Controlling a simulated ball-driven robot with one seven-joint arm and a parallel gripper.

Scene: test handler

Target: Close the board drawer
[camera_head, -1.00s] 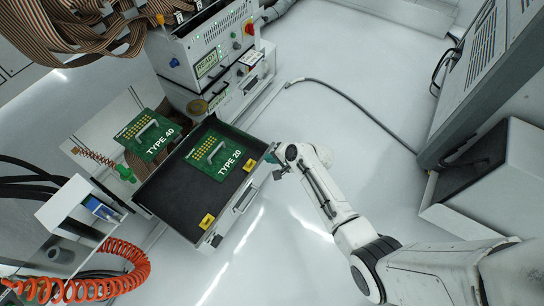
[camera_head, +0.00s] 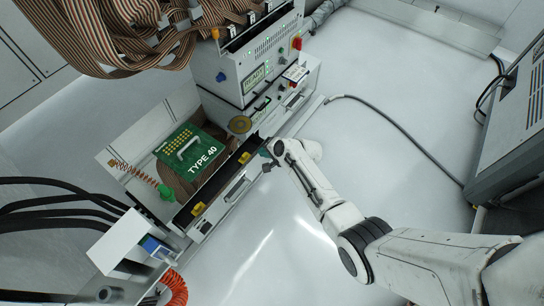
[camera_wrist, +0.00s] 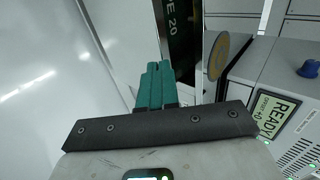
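The board drawer (camera_head: 237,188) is mostly pushed in under the machine. Only a narrow dark strip of its inside shows behind its light front with a handle. In the wrist view, part of the green board marked "20" (camera_wrist: 179,22) shows in the remaining gap; in the head view that board is hidden. My gripper (camera_head: 267,156) is at the right end of the drawer front, close to or against it; actual contact is unclear. In the wrist view, its teal fingers (camera_wrist: 155,86) are together with nothing seen between them.
The green TYPE 40 board (camera_head: 191,151) lies on top, above the drawer. The machine with the READY display (camera_head: 254,80) stands behind. A cable (camera_head: 395,125) crosses the otherwise clear floor at right.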

